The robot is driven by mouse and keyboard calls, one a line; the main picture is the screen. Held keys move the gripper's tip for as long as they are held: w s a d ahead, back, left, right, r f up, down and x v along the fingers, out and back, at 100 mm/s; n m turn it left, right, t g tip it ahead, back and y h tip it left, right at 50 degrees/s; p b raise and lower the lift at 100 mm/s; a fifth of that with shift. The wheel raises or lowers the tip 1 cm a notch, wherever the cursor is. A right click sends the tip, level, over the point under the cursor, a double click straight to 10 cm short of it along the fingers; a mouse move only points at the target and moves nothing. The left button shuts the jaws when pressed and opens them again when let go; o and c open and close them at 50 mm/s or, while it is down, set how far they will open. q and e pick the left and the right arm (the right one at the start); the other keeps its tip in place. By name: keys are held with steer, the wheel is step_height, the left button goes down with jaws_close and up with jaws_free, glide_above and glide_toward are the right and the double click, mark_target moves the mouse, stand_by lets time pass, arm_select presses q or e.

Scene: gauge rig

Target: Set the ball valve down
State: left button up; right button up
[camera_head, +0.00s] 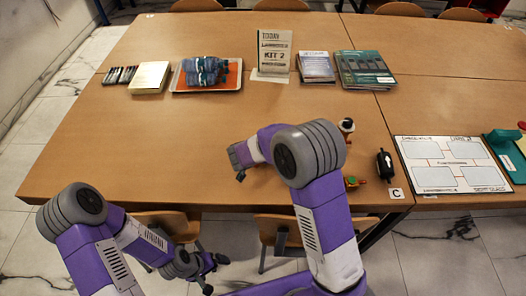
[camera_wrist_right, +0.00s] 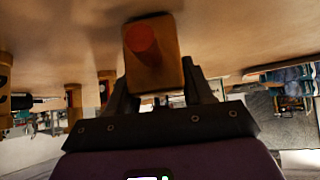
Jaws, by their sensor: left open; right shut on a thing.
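My right gripper (camera_wrist_right: 158,88) is shut on a tan wooden-looking block with a red round part, which I take to be the ball valve (camera_wrist_right: 152,65). In the right wrist view it sits between the fingers, close to the brown table surface; whether it touches is unclear. My left gripper (camera_head: 214,273) is open and empty, low in front of the table's near edge.
A small red and green part (camera_head: 353,183) and a black-topped part (camera_head: 346,126) are near my right elbow. A tray (camera_head: 207,89) and booklets (camera_head: 364,69) line the back. The left middle table (camera_head: 130,135) is clear.

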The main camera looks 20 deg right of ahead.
steer(key=shift+f, duration=0.15)
steer(key=shift+f, duration=0.1)
steer(key=o, duration=1.3)
steer(key=shift+r, duration=0.2)
steer(key=p+v, duration=0.1)
steer(key=v, duration=1.1)
steer(key=shift+p, duration=0.3)
